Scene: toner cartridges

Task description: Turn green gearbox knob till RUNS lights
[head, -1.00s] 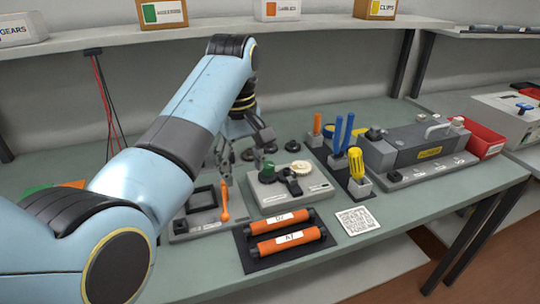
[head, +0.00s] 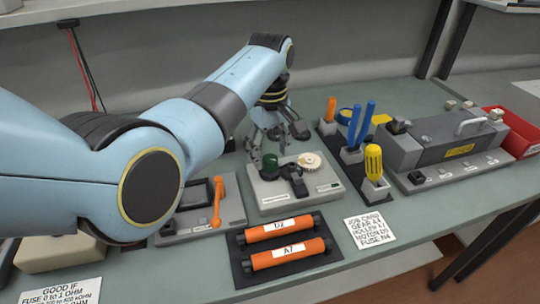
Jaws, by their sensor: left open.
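The gearbox unit (head: 292,190) is a light grey block on the bench, near the middle of the head view. Its green knob (head: 270,162) sits at the back left of its top. A cream gear (head: 310,161) and a black crank-like part (head: 295,180) are beside the knob. My left gripper (head: 277,148) hangs pointing down just behind and above the knob, with its fingers spread and nothing seen between them. I cannot tell whether a finger touches the knob. A RUNS light cannot be made out. My right gripper is not in view.
Orange cartridges marked D2 (head: 279,227) and A7 (head: 289,253) lie on a black mat in front. A grey fixture with an orange lever (head: 216,200) stands left. Screwdrivers in holders (head: 373,163) and a large grey tester (head: 450,142) stand right. A printed card (head: 369,230) lies front right.

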